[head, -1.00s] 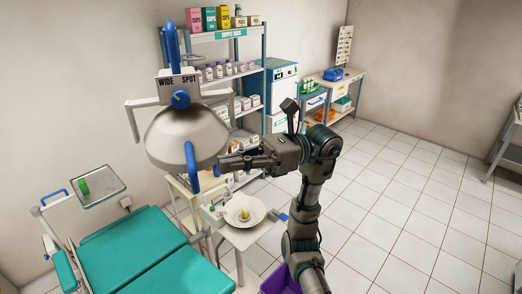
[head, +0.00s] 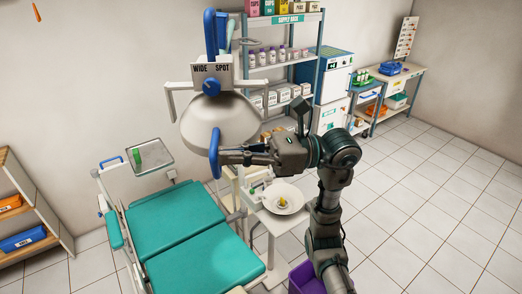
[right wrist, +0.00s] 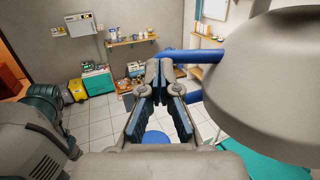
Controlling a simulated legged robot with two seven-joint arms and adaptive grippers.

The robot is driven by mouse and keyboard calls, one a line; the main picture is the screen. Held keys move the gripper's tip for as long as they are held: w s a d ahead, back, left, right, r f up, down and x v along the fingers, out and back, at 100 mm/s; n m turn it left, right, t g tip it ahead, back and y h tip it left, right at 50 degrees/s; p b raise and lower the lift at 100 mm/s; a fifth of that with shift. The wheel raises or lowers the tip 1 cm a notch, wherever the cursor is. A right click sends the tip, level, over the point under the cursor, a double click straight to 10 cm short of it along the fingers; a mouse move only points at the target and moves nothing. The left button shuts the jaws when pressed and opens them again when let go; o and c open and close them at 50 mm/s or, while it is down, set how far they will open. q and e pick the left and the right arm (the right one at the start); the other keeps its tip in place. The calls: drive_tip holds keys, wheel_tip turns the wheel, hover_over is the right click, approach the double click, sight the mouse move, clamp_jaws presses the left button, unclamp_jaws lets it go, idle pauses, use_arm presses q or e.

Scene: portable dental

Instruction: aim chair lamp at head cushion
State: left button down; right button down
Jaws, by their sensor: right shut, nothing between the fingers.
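The chair lamp (head: 222,122) is a grey dome with a WIDE/SPOT plate (head: 208,69) above it and a blue front handle (head: 215,153). Its dome (right wrist: 265,75) fills the upper right of the right wrist view, with blue handle bars (right wrist: 195,57) beside the fingertips. My right gripper (head: 226,156) is shut and empty, its tips at or very near the handle; contact is unclear. In the right wrist view its fingers (right wrist: 154,78) meet at their tips. The teal dental chair (head: 180,218) lies below the lamp; which pad is the head cushion is unclear. My left gripper is out of view.
A tray (head: 137,158) on an arm is left of the chair. A side table with a white bowl (head: 284,199) stands right of it, near a purple bin (head: 304,278). Supply shelves (head: 270,65) stand behind. Tiled floor at right is clear.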

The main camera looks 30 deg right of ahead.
drive_tip(key=w+a+m+t, duration=0.1)
drive_tip(key=w+a, duration=0.1)
drive_tip(key=a, duration=0.3)
drive_tip(key=shift+w+a+t+h+p, duration=0.25)
drive_tip(key=shift+w+t+h+p, duration=0.05)
drive_tip(key=shift+w+p, duration=0.1)
drive_tip(key=shift+d, duration=0.2)
